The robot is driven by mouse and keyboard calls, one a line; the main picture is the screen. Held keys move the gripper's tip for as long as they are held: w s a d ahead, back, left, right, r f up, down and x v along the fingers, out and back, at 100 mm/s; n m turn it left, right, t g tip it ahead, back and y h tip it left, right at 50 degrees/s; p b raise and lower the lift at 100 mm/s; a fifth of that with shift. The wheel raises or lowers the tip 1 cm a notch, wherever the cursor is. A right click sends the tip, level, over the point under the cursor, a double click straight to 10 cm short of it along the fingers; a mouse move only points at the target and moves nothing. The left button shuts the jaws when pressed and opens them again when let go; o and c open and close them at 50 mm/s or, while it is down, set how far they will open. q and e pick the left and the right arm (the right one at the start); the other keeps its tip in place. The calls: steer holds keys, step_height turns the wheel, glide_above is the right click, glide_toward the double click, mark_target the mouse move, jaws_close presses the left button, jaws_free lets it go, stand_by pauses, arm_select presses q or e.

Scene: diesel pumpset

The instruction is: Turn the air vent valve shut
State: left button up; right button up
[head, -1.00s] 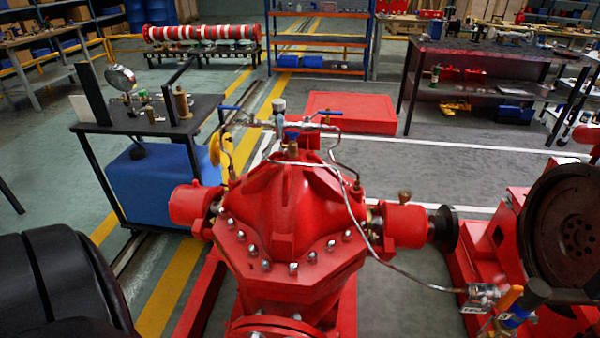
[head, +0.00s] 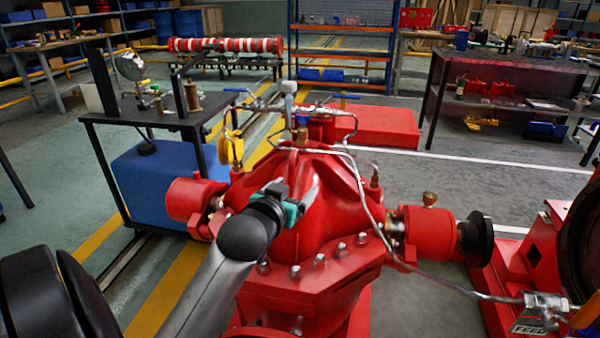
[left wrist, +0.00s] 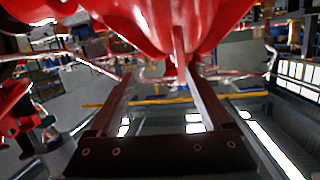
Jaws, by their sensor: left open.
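The red pump casing (head: 330,215) fills the middle of the head view. On its top are thin metal pipes, small valves with blue lever handles, one at left (head: 237,90) and one at right (head: 346,97), and a brass fitting (head: 302,137). I cannot tell which of these is the air vent valve. My left gripper (head: 300,198) is in front of the casing, below the pipework and apart from the valves. My right gripper is out of view.
A black-topped stand (head: 150,112) with a gauge and a blue tank (head: 160,180) is at left. A red block (head: 375,126) lies behind the pump.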

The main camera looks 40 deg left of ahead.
arm_select(q)
steer(key=a+r+n+t+y, duration=0.1)
steer(key=a+r+t+y, duration=0.1)
steer(key=a+r, duration=0.45)
steer(key=b, duration=0.5)
glide_toward(302, 117)
steer(key=x, duration=0.6)
steer(key=shift+f, duration=0.1)
steer(key=shift+b+x, duration=0.35)
steer(key=shift+x, duration=0.65)
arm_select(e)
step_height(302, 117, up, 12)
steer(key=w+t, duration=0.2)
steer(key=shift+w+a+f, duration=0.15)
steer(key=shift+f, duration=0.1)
arm_select(q)
jaws_close()
